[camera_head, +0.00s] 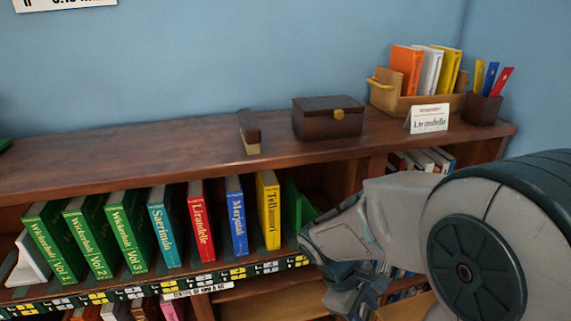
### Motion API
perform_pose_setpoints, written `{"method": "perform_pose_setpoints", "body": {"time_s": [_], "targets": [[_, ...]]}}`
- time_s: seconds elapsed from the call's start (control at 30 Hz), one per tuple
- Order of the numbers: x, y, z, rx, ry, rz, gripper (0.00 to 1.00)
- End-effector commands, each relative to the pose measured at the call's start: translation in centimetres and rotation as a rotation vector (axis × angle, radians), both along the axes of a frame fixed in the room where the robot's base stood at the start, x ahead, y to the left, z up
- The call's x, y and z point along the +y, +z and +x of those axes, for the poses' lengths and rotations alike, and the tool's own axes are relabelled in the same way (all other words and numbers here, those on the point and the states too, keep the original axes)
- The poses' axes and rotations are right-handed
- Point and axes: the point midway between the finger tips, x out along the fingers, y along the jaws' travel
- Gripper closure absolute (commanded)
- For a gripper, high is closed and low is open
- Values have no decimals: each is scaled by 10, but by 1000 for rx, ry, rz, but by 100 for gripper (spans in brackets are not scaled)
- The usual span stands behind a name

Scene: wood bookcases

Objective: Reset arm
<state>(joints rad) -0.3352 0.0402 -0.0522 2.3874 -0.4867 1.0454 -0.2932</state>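My arm comes in from the right in the head view. My gripper (352,292) hangs at the right end of the upper shelf, in front of the bookcase. Its fingers are dark and partly hidden by its own body, so I cannot see whether they are open or shut. A green bookend-like piece (296,207) stands just left of my wrist, partly covered. On the shelf stand books: several green ones (88,235), a teal one (164,228), the red Lirandelle (201,222), a blue one (237,216) and a yellow one (268,211).
On the bookcase top (130,153) stand a brush-like block (249,132), a dark box (327,118), a Lirandelle card (429,118), a wooden book holder (384,92) and a pen cup (482,109). A white bookend (27,262) stands at left. Lower shelves hold more books.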

Motion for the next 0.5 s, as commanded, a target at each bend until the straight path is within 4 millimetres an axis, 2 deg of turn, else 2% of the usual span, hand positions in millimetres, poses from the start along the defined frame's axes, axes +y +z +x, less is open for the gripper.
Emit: {"method": "perform_pose_setpoints", "body": {"time_s": [0.03, 0.2, 0.4, 0.5], "targets": [[-2, 21, -5, -61, -82, 48, 60], [0, 66, -19, -245, -361, 206, 60], [3, 113, -31, -442, -655, 376, 60], [5, 130, -35, -511, -755, 438, 60]]}}
